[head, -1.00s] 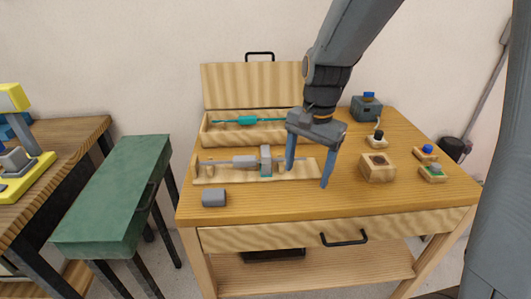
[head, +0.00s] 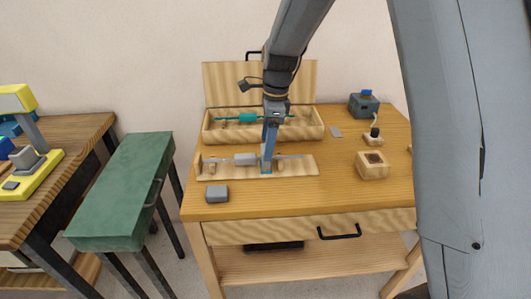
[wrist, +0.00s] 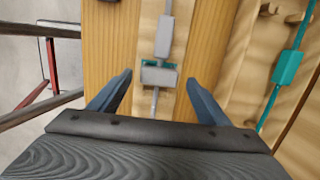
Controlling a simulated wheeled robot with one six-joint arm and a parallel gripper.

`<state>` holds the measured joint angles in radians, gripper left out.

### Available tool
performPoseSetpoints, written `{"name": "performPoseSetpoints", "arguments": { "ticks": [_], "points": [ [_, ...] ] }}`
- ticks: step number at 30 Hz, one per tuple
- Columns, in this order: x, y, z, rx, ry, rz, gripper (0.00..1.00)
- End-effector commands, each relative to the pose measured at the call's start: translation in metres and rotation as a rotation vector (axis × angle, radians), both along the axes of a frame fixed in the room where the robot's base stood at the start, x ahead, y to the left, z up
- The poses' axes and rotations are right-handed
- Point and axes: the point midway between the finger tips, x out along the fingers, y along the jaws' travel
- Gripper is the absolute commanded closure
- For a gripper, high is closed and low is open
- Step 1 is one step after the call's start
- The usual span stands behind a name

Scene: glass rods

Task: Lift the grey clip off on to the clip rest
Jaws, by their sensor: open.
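The grey clip (wrist: 160,77) sits across the thin grey rod (wrist: 154,103), with teal showing beside it. The rod lies on a pale wooden stand (head: 300,168) and has a thicker grey sleeve (head: 245,159) left of the clip. My gripper (wrist: 160,78) is open, its blue fingertips on either side of the clip with gaps on both sides. In the head view my gripper (head: 267,168) points down over the stand and mostly hides the clip. I cannot tell which thing is the clip rest; a flat grey plate (head: 336,132) lies behind the stand to the right.
A grey block (head: 217,193) is at the table's front left. An open wooden case (head: 222,137) with a teal-sleeved rod (head: 248,118) stands behind. A wooden block with a dark recess (head: 372,165) and a grey-blue box (head: 364,104) are on the right.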

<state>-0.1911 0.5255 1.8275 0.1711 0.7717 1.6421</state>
Motion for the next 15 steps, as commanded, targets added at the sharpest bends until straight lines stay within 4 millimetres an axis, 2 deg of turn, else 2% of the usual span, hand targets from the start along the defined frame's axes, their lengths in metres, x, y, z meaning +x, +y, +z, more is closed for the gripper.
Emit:
{"name": "performPoseSetpoints", "arguments": {
  "ticks": [7,15],
  "points": [
    [-0.003,0.005,-0.031,-0.001,0.004,0.002,0.3],
    [-0.002,0.006,-0.035,-0.001,0.001,0.002,0.3]
  ]
}}
